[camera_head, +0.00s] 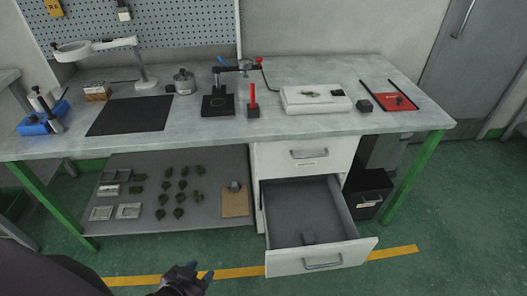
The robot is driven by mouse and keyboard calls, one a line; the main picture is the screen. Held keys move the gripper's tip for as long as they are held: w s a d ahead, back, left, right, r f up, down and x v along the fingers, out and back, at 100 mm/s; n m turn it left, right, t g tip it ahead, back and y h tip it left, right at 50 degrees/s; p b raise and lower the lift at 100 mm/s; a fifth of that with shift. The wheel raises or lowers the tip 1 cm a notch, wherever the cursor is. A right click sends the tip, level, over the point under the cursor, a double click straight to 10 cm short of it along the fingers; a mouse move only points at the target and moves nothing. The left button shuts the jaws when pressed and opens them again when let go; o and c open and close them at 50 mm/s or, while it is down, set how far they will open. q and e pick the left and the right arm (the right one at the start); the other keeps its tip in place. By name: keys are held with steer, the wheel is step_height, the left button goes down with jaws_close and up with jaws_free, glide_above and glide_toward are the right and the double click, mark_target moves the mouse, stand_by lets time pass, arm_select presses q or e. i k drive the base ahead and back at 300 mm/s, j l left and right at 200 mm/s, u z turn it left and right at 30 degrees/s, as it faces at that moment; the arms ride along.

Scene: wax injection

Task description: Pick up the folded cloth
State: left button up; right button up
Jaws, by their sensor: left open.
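The drawer (322,258) under the bench is pulled out. A small dark grey item (309,238) lies on its floor near the front; it may be the folded cloth, but it is too small to tell. Another small grey item (234,186) sits on a brown board on the lower shelf, also unclear. My left gripper (187,277) is open at the bottom edge, left of the drawer and well apart from it. My right gripper is out of view.
The bench top (185,138) holds a black mat (130,115), a pot (184,82), a white box (314,99) and a red tray (391,97). The lower shelf (210,213) carries several green pieces. A black bin (371,190) stands right of the drawers. The floor in front is clear.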

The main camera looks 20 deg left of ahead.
mark_target(308, 238)
steer(key=j+z, duration=0.45)
steer(key=k+j+z, duration=0.15)
steer(key=j+z, duration=0.3)
steer(key=j, duration=0.15)
steer(key=k+j+z, duration=0.15)
steer(key=j+z, duration=0.3)
steer(key=i+j, duration=0.1)
steer(key=i, duration=0.35)
